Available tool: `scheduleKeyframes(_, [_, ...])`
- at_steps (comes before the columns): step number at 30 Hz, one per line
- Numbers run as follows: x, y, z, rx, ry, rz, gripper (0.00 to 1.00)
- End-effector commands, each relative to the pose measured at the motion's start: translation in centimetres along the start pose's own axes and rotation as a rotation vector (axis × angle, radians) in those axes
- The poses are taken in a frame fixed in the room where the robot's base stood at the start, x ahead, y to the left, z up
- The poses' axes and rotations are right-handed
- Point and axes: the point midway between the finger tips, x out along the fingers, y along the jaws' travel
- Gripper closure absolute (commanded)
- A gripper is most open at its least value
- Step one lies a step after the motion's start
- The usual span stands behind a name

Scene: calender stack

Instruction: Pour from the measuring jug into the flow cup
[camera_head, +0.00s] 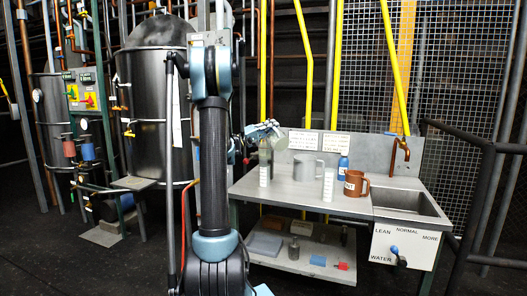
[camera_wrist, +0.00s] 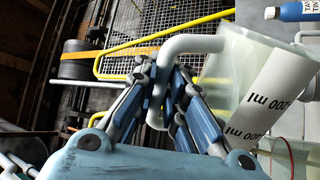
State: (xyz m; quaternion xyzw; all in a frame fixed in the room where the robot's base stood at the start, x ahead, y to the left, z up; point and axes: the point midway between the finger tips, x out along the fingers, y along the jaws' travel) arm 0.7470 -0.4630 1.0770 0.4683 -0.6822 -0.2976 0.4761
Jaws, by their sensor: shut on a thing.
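My gripper (camera_wrist: 170,95) is shut on the pale handle of the measuring jug (camera_wrist: 222,78) in the wrist view. The jug is a translucent vessel with a white label reading 200 ml and 100 ml, upside down in this picture. In the head view my gripper (camera_head: 266,133) is over the left back of the steel bench (camera_head: 290,200). A clear vessel with a white strip (camera_head: 264,176) shows just below it; I cannot tell whether this is the held jug. A grey handled cup (camera_head: 308,166) stands at the middle back. I cannot tell which vessel is the flow cup.
A clear cylinder (camera_head: 328,185), a blue bottle (camera_head: 343,168) and a brown mug (camera_head: 355,184) stand on the bench's right part. A sink (camera_head: 410,203) with a copper tap (camera_head: 399,150) adjoins it. A dark railing (camera_head: 488,190) is at far right. The bench's front left is clear.

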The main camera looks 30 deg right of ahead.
Motion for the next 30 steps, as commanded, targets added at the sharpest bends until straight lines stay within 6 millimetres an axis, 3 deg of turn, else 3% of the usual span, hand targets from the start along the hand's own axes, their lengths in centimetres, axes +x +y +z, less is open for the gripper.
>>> scheduleKeyframes(30, [0.13, 0.28, -0.63, -0.046, 0.02, 0.007, 1.0])
